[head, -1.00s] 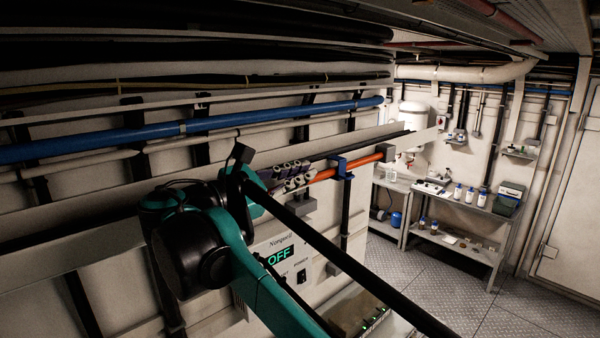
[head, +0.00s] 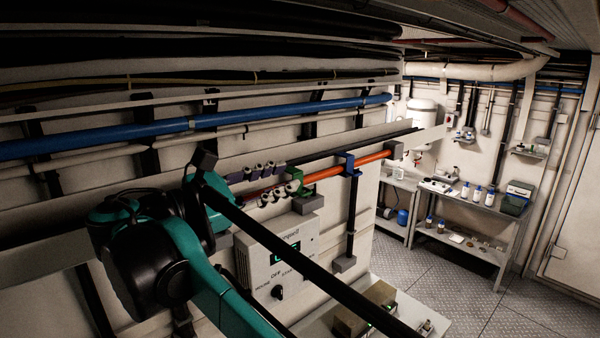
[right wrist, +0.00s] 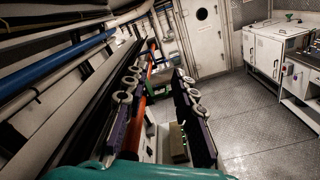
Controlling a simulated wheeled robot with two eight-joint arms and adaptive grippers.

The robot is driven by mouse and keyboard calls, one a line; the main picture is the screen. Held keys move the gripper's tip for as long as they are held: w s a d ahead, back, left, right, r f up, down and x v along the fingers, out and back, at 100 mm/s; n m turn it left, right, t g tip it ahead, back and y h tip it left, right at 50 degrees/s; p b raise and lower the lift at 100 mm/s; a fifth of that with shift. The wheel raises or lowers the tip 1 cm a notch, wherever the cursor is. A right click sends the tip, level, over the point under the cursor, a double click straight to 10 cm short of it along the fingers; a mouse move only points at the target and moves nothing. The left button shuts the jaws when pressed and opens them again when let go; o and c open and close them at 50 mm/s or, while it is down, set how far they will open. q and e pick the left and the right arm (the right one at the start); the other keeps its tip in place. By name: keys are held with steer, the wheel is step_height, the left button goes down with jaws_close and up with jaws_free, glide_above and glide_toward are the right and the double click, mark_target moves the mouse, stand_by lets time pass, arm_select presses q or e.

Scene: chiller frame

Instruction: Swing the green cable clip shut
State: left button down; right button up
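The green cable clip (head: 296,187) sits on the orange hose (head: 325,173) along the wall rail, just beyond my right gripper's fingertips. It is small and partly covered, so I cannot tell how far its arm is swung. In the right wrist view green (right wrist: 158,86) shows ahead between the fingers. My right gripper (head: 285,178) has two purple fingers with grey rollers. The right wrist view shows the fingers (right wrist: 160,75) spread apart, the orange hose running near the left one. Nothing is seen held. My left gripper is not in view.
A blue clip (head: 349,163) holds the hose farther right. A control box (head: 304,235) with a knob is on the wall below the rail. A shelf with small devices (head: 365,308) lies lower. A blue pipe (head: 240,122) runs above. The floor (head: 450,270) at right is clear.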

steer(key=v, duration=0.5)
steer(key=d+f+m+g+y+b, duration=0.15)
steer(key=d+f+b, duration=0.35)
steer(key=f, duration=0.6)
steer(key=d+f+m+g+y+b, duration=0.15)
steer(key=d+f+b, duration=0.25)
steer(key=d+f, duration=0.5)
steer(key=d+f+m+g+y+b, duration=0.1)
steer(key=d+f+m+y+b, duration=0.2)
steer(key=f, duration=0.9)
steer(key=s+d+f+m+y+b, duration=0.1)
steer(key=s+f+m+b, duration=0.3)
steer(key=f, duration=0.9)
steer(key=s+d+f+m+y+b, duration=0.2)
steer(key=s+f+m+y+b, duration=0.2)
steer(key=f, duration=1)
steer(key=s+d+f+m+y+b, duration=0.1)
steer(key=s+f+m+y+b, duration=0.2)
steer(key=f+b, duration=0.6)
step_height(320, 180, down, 5)
steer(key=shift+s+d+f+m+b, duration=0.2)
steer(key=shift+s+d+m+b, duration=0.15)
steer(key=shift+s+m, duration=0.7)
